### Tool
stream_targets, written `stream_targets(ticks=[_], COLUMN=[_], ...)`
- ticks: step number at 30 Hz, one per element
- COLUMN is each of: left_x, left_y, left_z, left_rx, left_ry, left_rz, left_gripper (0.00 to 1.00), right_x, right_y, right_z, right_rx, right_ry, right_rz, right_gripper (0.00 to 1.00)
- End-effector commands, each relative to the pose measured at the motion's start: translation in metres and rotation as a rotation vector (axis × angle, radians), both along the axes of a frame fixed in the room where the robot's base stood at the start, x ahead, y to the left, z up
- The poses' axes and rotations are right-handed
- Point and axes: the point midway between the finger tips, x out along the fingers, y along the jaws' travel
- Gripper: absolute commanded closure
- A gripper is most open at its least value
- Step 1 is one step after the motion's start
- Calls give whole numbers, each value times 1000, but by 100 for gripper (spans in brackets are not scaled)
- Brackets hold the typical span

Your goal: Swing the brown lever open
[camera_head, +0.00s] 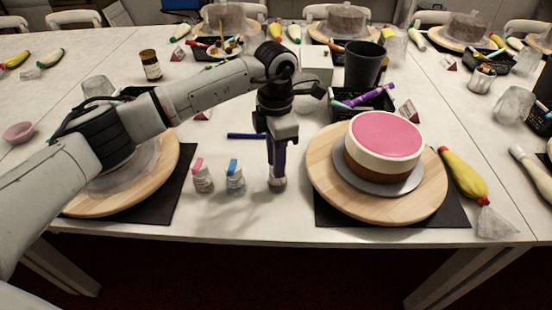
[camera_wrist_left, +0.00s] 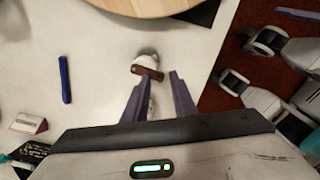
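The brown lever (camera_wrist_left: 147,71) sits on top of a small white bottle (camera_wrist_left: 148,59) in the left wrist view. In the head view the bottle (camera_head: 278,183) stands on the table near its front edge, mostly hidden by the fingers. My left gripper (camera_head: 277,165) points down over it. In the left wrist view its two fingers (camera_wrist_left: 160,82) are apart, with the lever just past the tips, nearer the left finger. I cannot tell whether a finger touches it.
Two similar bottles, one pink-topped (camera_head: 203,177) and one blue-topped (camera_head: 235,177), stand left of my gripper. A pink-topped cake (camera_head: 386,135) on a wooden turntable (camera_head: 325,180) is close on the right. A blue stick (camera_head: 246,136) lies behind. Another turntable (camera_head: 165,175) is at left.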

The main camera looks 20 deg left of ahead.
Motion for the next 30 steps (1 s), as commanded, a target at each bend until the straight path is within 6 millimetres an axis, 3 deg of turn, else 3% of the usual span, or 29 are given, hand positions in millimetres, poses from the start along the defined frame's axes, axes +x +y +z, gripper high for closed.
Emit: stream_targets(ticks=[1,4,17,30], left_x=[0,0,1,7], left_y=[0,0,-3,-17], left_z=[0,0,1,1], left_rx=[0,0,0,0], left_ry=[0,0,0,-1], left_rz=[0,0,53,393], left_gripper=[85,100,100,100], right_x=[0,0,0,0], right_y=[0,0,0,0], right_z=[0,0,-1,-6], right_rx=[0,0,0,0], right_ry=[1,1,2,1], right_rz=[0,0,0,0], right_gripper=[69,69,69,69])
